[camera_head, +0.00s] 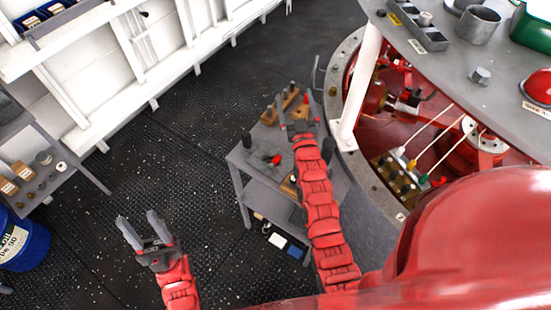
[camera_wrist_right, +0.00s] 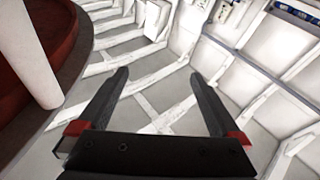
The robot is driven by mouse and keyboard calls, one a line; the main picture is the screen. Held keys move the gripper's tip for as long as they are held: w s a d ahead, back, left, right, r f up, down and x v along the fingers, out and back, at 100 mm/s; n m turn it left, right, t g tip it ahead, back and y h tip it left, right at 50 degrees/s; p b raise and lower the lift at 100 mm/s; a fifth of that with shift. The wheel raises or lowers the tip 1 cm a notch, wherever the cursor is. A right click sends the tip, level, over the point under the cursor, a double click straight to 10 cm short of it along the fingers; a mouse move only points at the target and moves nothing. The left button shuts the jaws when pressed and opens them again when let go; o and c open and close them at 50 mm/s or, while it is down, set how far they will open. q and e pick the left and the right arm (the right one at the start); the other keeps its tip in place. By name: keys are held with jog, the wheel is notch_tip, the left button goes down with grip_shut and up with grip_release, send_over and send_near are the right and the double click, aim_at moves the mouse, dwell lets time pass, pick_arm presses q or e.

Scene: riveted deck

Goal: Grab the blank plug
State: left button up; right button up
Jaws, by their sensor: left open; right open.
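No label marks the blank plug, so I cannot tell for certain which item it is. A small grey metal plug-like piece (camera_head: 481,76) stands alone on the grey table at the upper right. My right gripper (camera_head: 296,98) is open over the far end of the small grey cart (camera_head: 238,160), left of that table. In the right wrist view its open fingers (camera_wrist_right: 160,75) have nothing between them, with white wall framing beyond. My left gripper (camera_head: 138,219) is open and empty over the dark floor at the lower left.
The cart holds wooden blocks with pegs, a black cylinder (camera_head: 247,140) and a red-and-black item (camera_head: 273,159). The right table (camera_head: 450,75) carries a grey bin (camera_head: 424,36), a metal cup (camera_head: 479,26) and a red dome (camera_head: 539,86). A white post (camera_head: 362,85) stands between them.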

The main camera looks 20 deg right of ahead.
jog(key=w+f+n+g+y, duration=0.2)
jog(key=w+f+g, duration=0.2)
jog(key=w+f, duration=0.15)
jog(key=n+g+y, duration=0.4)
jog(key=n+g, duration=0.2)
jog(key=g, duration=0.7)
send_near(275, 160)
jog(key=b+x, duration=0.1)
jog(key=b, duration=0.2)
jog(key=b+x, duration=0.1)
jog(key=b, duration=0.2)
jog(key=b+x, duration=0.1)
jog(key=b, duration=0.2)
jog(key=shift+s+f, duration=0.25)
jog(key=shift+f, duration=0.15)
jog(key=shift+w+a+f+p, duration=0.2)
jog(key=shift+f+p, duration=0.05)
jog(key=shift+p, duration=0.1)
jog(key=p+x, duration=0.2)
jog(key=shift+w+a+f, duration=0.1)
jog(key=shift+w+f, duration=0.15)
jog(key=shift+w, duration=0.15)
jog(key=shift+x, duration=0.85)
